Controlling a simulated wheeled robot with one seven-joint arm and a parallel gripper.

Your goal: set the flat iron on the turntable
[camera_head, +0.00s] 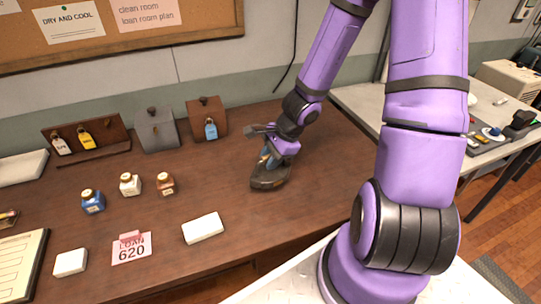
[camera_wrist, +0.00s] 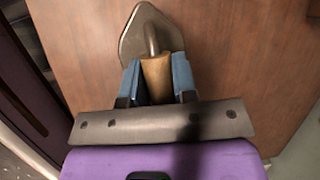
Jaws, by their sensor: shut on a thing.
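The flat iron (camera_head: 268,179) is a dark metal sole with a wooden handle, at the right part of the brown table. My gripper (camera_head: 272,153) is above it, pointing down. In the wrist view my gripper (camera_wrist: 157,78) has its two blue fingers shut on the iron's wooden handle (camera_wrist: 157,78), and the metal sole (camera_wrist: 146,28) shows beyond it. Whether the sole touches the table I cannot tell. I cannot make out a turntable for certain in either view.
Blue (camera_head: 93,201), white (camera_head: 130,184) and brown (camera_head: 165,184) bottles stand to the left. A white block (camera_head: 203,228) and a "LOAN 620" card (camera_head: 131,248) lie in front. A pale table (camera_head: 372,99) with a grey tray (camera_head: 485,143) is right.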

